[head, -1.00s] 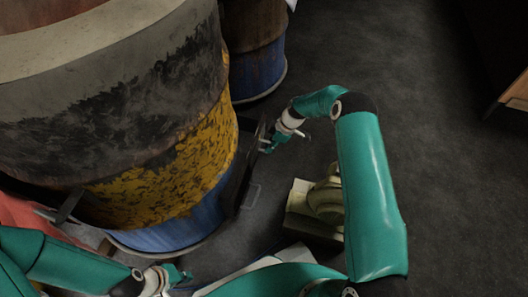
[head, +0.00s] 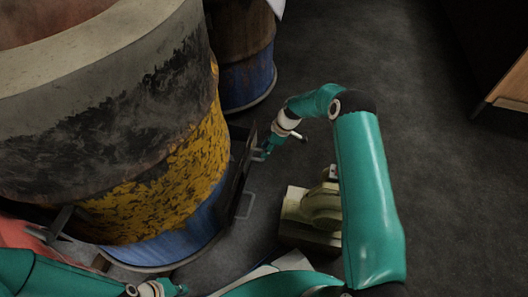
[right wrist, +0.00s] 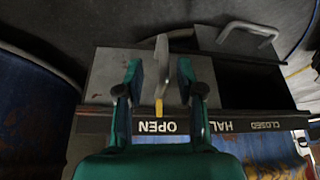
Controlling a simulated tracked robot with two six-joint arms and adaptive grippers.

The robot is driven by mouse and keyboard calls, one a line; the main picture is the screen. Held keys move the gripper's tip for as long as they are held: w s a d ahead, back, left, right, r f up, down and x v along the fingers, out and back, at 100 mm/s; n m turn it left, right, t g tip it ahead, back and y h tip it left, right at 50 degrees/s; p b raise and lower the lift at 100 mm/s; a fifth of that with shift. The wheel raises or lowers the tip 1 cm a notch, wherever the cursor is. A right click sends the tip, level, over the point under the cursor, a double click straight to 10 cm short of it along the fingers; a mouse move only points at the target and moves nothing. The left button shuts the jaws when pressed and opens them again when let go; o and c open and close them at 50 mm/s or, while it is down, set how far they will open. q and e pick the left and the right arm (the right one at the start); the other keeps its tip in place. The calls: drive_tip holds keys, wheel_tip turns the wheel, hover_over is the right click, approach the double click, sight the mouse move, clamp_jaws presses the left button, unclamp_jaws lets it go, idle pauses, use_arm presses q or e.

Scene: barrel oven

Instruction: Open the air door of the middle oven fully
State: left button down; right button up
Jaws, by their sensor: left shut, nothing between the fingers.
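The oven (head: 160,190) is a large barrel with a blue base at the left of the head view. Its air door is a grey sliding plate (right wrist: 118,72) in the right wrist view. An upright tab (right wrist: 162,60) stands on it, and a yellow pointer (right wrist: 158,106) lines up with the word OPEN on the label strip (right wrist: 240,123). A dark opening shows to the plate's right. My right gripper (right wrist: 160,72) is open, its fingers on either side of the tab with gaps visible. It also shows in the head view (head: 263,154). My left gripper (head: 178,290) is shut and empty, partly cut off.
A grey loop handle (right wrist: 248,32) is near the opening. A second barrel (head: 240,55) stands behind the oven. A pale yellow-green machine (head: 315,210) sits on the floor beside my right arm. A wooden-edged cabinet (head: 505,85) is at the far right. The dark floor between is clear.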

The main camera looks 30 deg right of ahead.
drive_tip(key=v, duration=0.8)
drive_tip(key=shift+d+r, duration=0.2)
drive_tip(key=shift+r, duration=0.1)
